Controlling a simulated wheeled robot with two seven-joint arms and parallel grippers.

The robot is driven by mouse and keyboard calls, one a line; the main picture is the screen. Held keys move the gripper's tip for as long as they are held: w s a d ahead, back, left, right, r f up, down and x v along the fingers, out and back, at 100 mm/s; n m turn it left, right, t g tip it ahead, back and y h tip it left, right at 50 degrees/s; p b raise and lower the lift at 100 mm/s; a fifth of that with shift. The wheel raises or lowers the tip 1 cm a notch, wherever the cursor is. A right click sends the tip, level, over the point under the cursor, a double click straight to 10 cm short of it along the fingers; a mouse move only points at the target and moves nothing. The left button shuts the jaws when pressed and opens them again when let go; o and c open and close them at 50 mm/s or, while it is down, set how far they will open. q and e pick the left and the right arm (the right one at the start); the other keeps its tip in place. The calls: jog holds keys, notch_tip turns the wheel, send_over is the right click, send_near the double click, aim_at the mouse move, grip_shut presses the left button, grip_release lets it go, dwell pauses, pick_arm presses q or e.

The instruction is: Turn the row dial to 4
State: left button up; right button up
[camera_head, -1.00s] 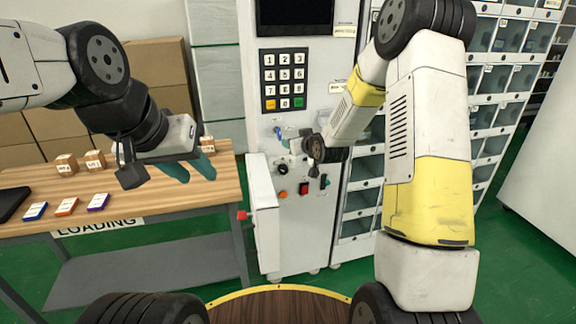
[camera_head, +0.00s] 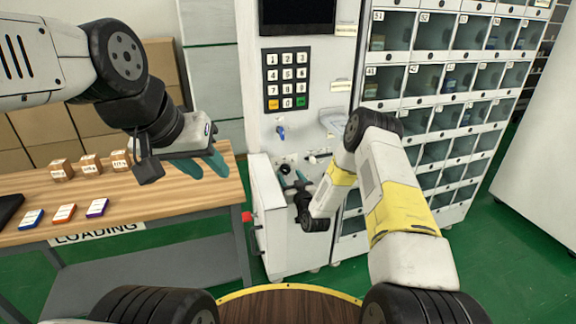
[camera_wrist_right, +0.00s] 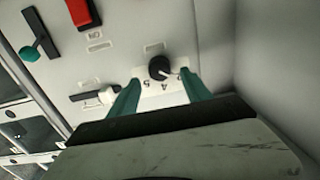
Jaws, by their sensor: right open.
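The row dial is a round black knob with a white pointer line, on a white plate with numbers on the machine's front panel. In the right wrist view the dial (camera_wrist_right: 159,67) lies just past the fingertips, roughly between them. Upside-down numbers, among them 4 and 5, show below it, and the pointer slants to the lower right. In the head view the dial (camera_head: 285,168) is by the fingertips. My right gripper (camera_head: 291,178) is open with teal fingers; in its wrist view the gripper (camera_wrist_right: 160,77) holds nothing. My left gripper (camera_head: 207,173) is open and empty above the table.
A white knob (camera_wrist_right: 107,95), a red switch (camera_wrist_right: 83,12) and a green-tipped lever (camera_wrist_right: 30,53) are near the dial. A keypad (camera_head: 287,79) is above. An open panel door (camera_head: 268,215) stands left. The wooden table (camera_head: 150,190) holds small boxes.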

aim_at(287, 171)
jog(key=shift+x, duration=1.7)
jog(key=shift+c, duration=0.5)
grip_shut()
jog(key=shift+d, duration=0.1)
jog(key=m, duration=0.4)
jog(key=shift+d+f+m, duration=0.1)
jog(key=shift+m, duration=0.2)
jog(key=m, duration=0.5)
